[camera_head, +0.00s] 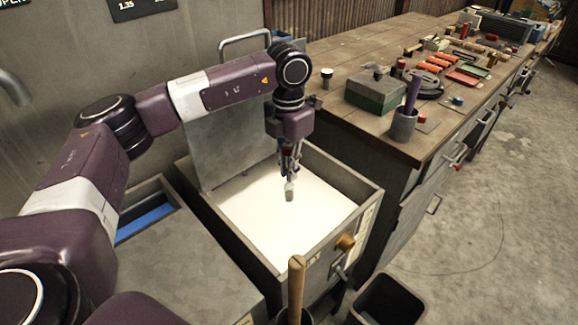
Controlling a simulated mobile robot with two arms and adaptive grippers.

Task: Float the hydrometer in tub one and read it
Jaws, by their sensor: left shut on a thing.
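My left gripper (290,167) points down over an open tub (325,168) and is shut on a small pale grey thing (289,191). Its lower end hangs over the cream-white contents (260,222); I cannot tell whether it touches the surface. The gripper hides its upper part, so I cannot tell for sure that it is the hydrometer, and no scale can be read. The tub's grey lid (225,145) stands raised at the back. No number for this tub is legible. My right gripper is not in view.
A second tub with blue contents (145,224) lies left, partly covered. A wooden handle (296,280) rises in front, beside a dark bin (388,300). The bench (335,110) at right holds a green-and-grey box (374,90), a grey cup (403,124) with a purple rod, and tools. Floor is free at right.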

